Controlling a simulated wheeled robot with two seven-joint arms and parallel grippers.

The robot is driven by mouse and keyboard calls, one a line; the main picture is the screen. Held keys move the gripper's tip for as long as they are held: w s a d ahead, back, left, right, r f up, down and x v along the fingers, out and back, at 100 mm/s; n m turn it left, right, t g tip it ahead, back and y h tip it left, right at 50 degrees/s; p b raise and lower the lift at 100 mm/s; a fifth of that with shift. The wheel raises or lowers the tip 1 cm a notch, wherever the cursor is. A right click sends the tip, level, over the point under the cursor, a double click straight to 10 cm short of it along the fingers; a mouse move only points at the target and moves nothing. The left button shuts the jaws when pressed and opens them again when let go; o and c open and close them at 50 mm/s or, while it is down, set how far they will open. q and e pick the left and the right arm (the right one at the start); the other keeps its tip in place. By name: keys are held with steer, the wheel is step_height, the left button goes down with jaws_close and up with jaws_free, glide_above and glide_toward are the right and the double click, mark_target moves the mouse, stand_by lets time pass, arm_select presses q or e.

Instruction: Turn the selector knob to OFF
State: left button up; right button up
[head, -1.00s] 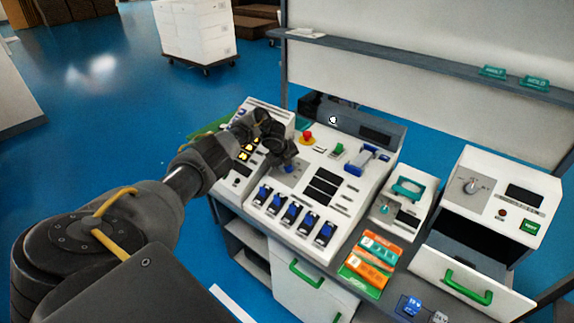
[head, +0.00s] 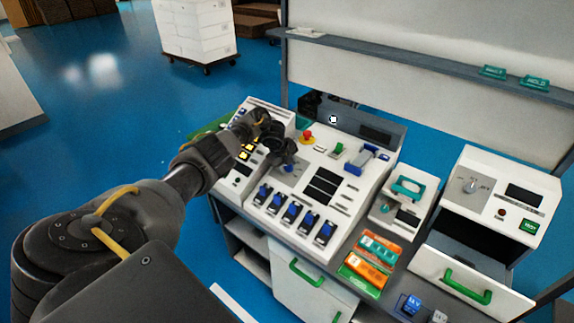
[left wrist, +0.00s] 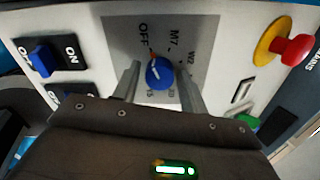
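The selector knob (left wrist: 160,73) is blue and round, on a grey plate (left wrist: 120,35) marked OFF, M7 and W2. Its pale pointer line and an orange mark at its edge face the OFF label. In the head view the knob (head: 288,168) shows just below my left gripper (head: 284,158). In the left wrist view my left gripper (left wrist: 158,76) has one finger on each side of the knob. A gap shows between each finger and the knob, so the gripper looks open. My right gripper is not in view.
A red emergency button (head: 307,134) with a yellow collar stands right of the knob. Several blue switches (head: 295,209) line the panel's front. A green button (head: 339,149) and a blue-handled part (head: 368,160) are further right. A shelf (head: 420,68) runs behind.

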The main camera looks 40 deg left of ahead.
arm_select(q)
steer(key=shift+o, duration=0.7)
steer(key=shift+s+r, duration=0.1)
steer(key=shift+r, duration=0.4)
steer(key=v, duration=0.9)
steer(key=shift+s+r+b, duration=0.2)
steer(key=shift+r+b, duration=0.15)
steer(key=shift+b, duration=0.1)
